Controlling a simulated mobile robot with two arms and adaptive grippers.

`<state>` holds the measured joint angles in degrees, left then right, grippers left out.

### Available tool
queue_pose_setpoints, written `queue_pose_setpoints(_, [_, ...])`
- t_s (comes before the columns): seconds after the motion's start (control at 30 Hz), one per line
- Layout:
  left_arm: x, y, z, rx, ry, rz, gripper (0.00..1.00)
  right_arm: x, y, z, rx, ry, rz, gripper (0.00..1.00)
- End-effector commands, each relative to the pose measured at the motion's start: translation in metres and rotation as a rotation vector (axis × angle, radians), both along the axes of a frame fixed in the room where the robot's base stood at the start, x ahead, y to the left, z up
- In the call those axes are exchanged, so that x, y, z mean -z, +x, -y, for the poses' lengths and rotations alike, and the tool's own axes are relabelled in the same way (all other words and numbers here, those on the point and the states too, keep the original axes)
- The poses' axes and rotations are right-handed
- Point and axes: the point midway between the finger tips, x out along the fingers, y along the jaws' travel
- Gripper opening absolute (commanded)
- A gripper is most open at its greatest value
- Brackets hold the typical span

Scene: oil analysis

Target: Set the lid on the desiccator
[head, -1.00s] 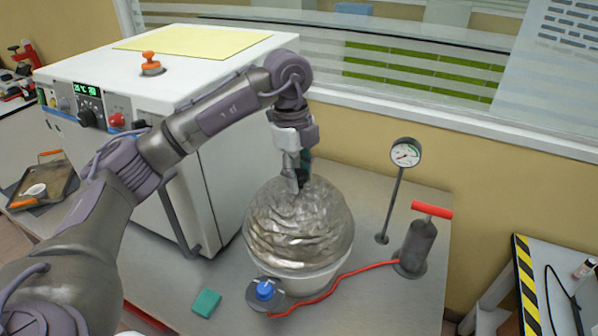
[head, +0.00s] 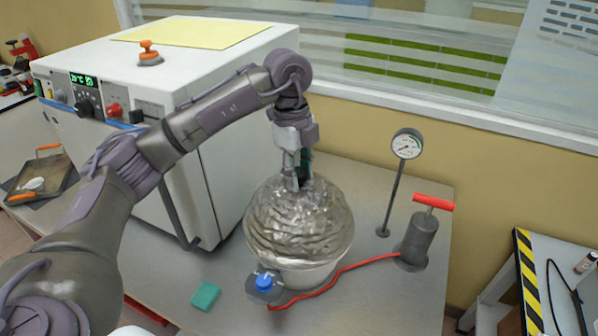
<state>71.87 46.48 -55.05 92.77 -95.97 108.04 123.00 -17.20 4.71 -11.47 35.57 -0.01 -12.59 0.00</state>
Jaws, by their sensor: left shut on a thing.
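The lid (head: 300,228) is a shiny, wavy, see-through dome in the middle of the head view. It sits over the desiccator (head: 310,276), a pale round bowl on the grey bench. Whether the lid's rim touches the bowl all round cannot be told. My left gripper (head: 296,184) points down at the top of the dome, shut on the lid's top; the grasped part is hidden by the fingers. My right gripper is not in view.
A blue valve knob (head: 264,283) stands at the bowl's front, with a red hose (head: 335,277) running to a hand pump (head: 417,240). A gauge (head: 407,144) on a post stands behind. A white oven (head: 205,170) is left. A green sponge (head: 206,295) lies in front.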

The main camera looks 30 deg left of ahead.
Motion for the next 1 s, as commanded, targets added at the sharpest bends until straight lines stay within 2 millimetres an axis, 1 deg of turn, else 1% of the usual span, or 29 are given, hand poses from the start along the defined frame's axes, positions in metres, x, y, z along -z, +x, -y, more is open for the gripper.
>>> queue_pose_setpoints(0.2, [0.004,0.000,0.000,0.000,0.000,0.003,0.00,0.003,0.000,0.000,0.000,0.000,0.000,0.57])
queue_pose_setpoints(0.23, [0.003,0.000,0.000,0.000,0.000,0.003,0.39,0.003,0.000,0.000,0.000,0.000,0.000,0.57])
queue_pose_setpoints(0.4, [0.003,0.000,0.000,0.000,0.000,0.002,0.66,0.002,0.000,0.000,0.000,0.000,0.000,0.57])
queue_pose_setpoints(0.67, [0.005,0.000,0.000,0.000,0.001,-0.002,0.66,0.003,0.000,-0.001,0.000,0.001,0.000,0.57])
queue_pose_setpoints(0.77, [0.001,0.000,0.000,0.000,0.001,0.000,0.66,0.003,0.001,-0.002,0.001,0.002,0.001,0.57])
queue_pose_setpoints(0.87, [-0.010,0.001,-0.002,0.000,0.001,0.002,0.66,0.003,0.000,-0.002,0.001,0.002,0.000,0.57])
queue_pose_setpoints(1.0, [-0.039,0.002,-0.004,-0.001,-0.001,0.006,0.66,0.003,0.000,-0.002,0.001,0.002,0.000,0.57])
